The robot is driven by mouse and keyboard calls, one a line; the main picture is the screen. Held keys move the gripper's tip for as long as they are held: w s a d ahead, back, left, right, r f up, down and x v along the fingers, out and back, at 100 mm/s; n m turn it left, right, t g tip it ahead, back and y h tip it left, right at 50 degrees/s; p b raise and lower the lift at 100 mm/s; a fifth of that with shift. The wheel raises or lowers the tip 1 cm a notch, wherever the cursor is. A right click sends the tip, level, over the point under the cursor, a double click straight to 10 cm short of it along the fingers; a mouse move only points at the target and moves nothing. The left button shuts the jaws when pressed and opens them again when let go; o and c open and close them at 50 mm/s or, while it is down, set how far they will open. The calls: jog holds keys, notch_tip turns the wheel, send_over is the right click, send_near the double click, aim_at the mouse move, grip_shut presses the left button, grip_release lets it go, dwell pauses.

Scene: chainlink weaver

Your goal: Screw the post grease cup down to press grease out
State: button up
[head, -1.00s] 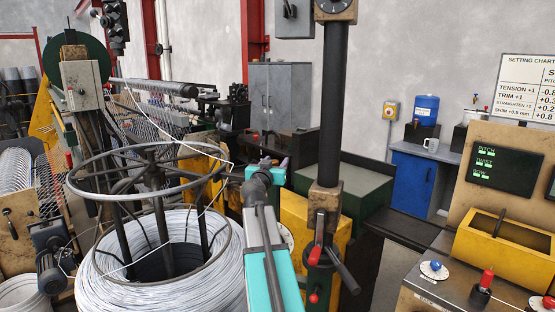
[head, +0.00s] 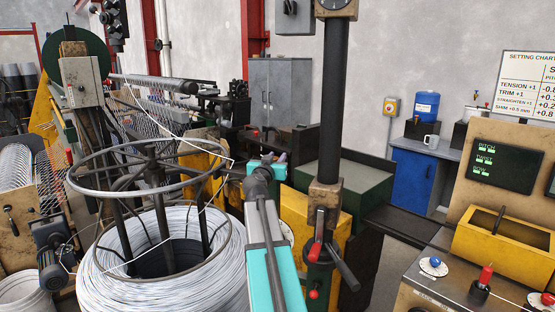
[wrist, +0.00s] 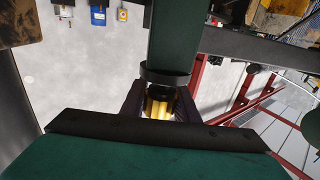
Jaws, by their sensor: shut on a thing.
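The post grease cup (wrist: 158,103) shows in the wrist view as a small brass-coloured ribbed body with a dark centre. It sits at the end of a dark green post (wrist: 175,50), by a dark collar (wrist: 165,77). My gripper (wrist: 159,108) has a dark finger on each side of the cup and is shut on it. In the head view my arm reaches forward from the bottom middle, and my gripper (head: 278,160) is partly hidden at its far end. The cup cannot be made out there.
A large wire coil (head: 110,280) under a ring frame stands left of my arm. A black column (head: 331,100) with red-tipped levers (head: 316,250) stands close on the right. A control console (head: 500,185) is at far right. A blue cabinet (head: 412,175) stands behind.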

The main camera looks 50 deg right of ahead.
jog(key=shift+s+f+m+g+h+b, duration=0.1)
jog(key=shift+f+m+g+h+b, duration=0.25)
jog(key=shift+b, duration=0.9)
jog(key=shift+s+m+g+h+b, duration=0.1)
jog(key=shift+m+g+b, duration=0.3)
jog(key=shift+b, duration=0.85)
jog(key=m+g+b, duration=0.1)
jog(key=b, duration=0.2)
jog(key=m+g+h+b, duration=0.1)
jog(key=g+b, duration=0.1)
jog(key=b, duration=0.2)
jog(key=s+m+g+b, duration=0.1)
jog(key=g+b, duration=0.1)
jog(key=b, duration=0.1)
jog(key=shift+d+g+b, duration=0.2)
jog(key=shift+g+b, duration=0.05)
jog(key=shift+b, duration=0.05)
jog(key=m+g+b, duration=0.1)
jog(key=g+b, duration=0.1)
jog(key=b, duration=0.1)
jog(key=shift+s+m, duration=0.25)
jog(key=shift+m, duration=0.1)
